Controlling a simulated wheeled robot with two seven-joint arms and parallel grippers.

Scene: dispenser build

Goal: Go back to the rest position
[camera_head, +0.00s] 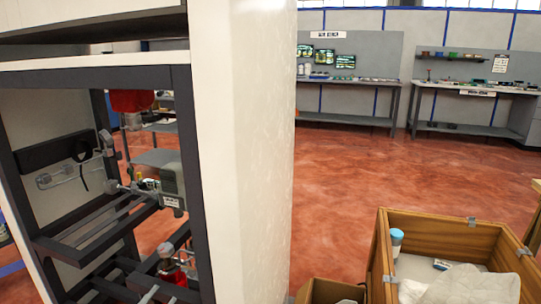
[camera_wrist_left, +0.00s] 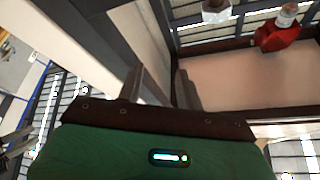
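In the left wrist view my left gripper (camera_wrist_left: 158,84) has its two fingers apart, with nothing held between them. Its green body fills the bottom of that view. I cannot clearly pick it out in the head view. A red bottle with a pale cap (camera_wrist_left: 277,34) lies in the upper right of the wrist view, apart from the fingers. In the head view the dark-framed dispenser cabinet (camera_head: 185,130) stands at the left with a white side panel (camera_head: 250,160). A grey labelled unit (camera_head: 171,180) and a red container (camera_head: 172,272) show inside it. My right gripper is out of view.
A wooden crate (camera_head: 380,262) at the lower right holds a white cloth-like item (camera_head: 460,286) and a blue-capped bottle (camera_head: 397,240). A smaller brown box (camera_head: 318,292) is beside it. Workbenches (camera_head: 345,117) line the far wall. The red floor (camera_head: 360,180) between is clear.

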